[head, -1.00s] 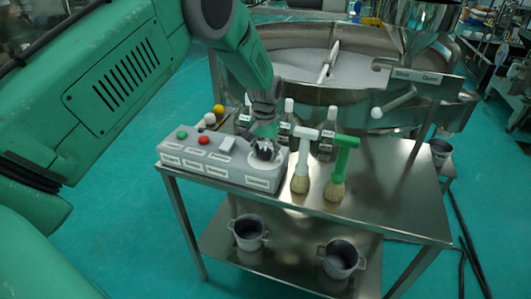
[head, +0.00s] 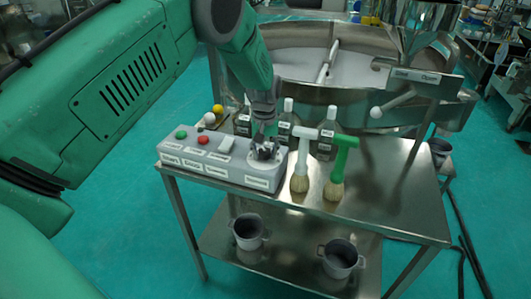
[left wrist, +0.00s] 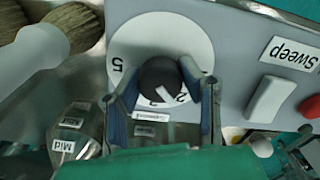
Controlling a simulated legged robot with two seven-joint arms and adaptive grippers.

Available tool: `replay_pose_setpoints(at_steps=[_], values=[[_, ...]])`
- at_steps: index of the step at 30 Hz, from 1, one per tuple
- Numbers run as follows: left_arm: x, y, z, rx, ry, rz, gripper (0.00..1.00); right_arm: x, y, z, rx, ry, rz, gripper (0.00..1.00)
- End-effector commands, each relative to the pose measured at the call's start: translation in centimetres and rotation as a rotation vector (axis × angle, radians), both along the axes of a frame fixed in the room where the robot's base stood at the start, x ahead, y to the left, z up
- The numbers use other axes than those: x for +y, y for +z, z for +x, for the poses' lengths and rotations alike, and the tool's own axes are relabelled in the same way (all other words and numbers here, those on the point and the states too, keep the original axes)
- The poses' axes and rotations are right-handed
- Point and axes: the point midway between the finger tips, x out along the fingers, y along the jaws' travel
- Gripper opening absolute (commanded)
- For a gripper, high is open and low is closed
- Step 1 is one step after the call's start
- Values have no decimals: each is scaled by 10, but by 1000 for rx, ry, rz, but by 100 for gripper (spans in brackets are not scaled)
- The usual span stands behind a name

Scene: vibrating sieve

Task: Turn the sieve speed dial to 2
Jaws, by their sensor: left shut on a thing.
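The speed dial is a black knob (left wrist: 158,76) on a white round plate (left wrist: 135,38) with printed numbers. In the left wrist view the plate appears upside down, with a 5 at left and a 2 at lower right. A white mark on the knob sits at its lower edge, close to the 2; its exact setting is hard to tell. My left gripper (left wrist: 160,92) has a finger on each side of the knob and is shut on it. In the head view the left gripper (head: 265,147) covers most of the dial, at the right end of the grey control box (head: 215,172).
The box has a green button (head: 181,135), a red button (head: 203,140) and a white switch (head: 227,145). A white-handled brush (head: 302,160) and a green-handled brush (head: 340,165) stand close right of the dial. Bottles stand behind. The steel table (head: 395,190) is clear at right.

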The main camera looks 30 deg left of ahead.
Motion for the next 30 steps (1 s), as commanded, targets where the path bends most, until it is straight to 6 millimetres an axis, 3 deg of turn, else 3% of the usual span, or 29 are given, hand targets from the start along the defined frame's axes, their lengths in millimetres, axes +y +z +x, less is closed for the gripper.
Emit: replay_pose_setpoints(at_steps=[1, 6, 7, 9, 20, 23, 30], values=[[3, 7, 7, -22, 0, 7, 5, 0, 0, 0, 0, 0, 0, 40], [3, 7, 7, -22, -1, 7, 5, 0, 0, 0, 0, 0, 0, 40], [3, 7, 7, -22, -1, 7, 37, 0, 0, 0, 0, 0, 0, 40], [3, 7, 7, -22, -1, 6, 55, 0, 0, 0, 0, 0, 0, 40], [1, 7, 4, -10, -2, 3, 55, 0, 1, -3, -3, 0, 0, 40], [1, 18, 4, -11, -2, 3, 55, 0, 1, -3, -3, 0, 0, 40], [2, 68, 5, -13, -2, 4, 55, 0, 1, -3, -4, 0, 0, 40]])
